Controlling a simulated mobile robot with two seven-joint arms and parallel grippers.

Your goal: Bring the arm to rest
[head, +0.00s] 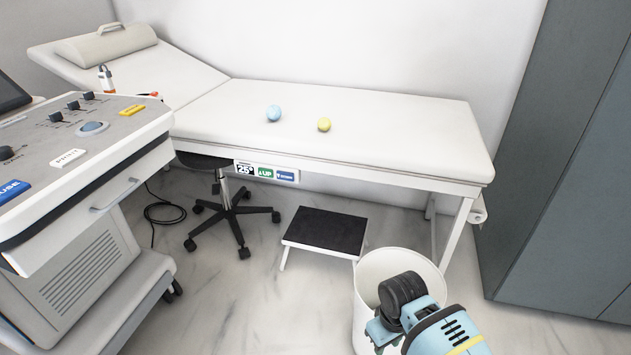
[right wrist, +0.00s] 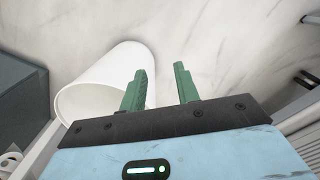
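My right arm reaches in from the bottom right of the head view. Its gripper (head: 377,331) is low, in front of the white bin (head: 378,268), and overlaps it in the picture. In the right wrist view the two green fingers of my right gripper (right wrist: 161,90) stand apart with only floor and part of the bin (right wrist: 108,75) behind them. Nothing is held between them. The left gripper shows in neither view.
A black-topped step (head: 326,231) and a wheeled stool base (head: 234,210) stand below. A console cart (head: 75,220) is left; a grey cabinet (head: 570,190) is right.

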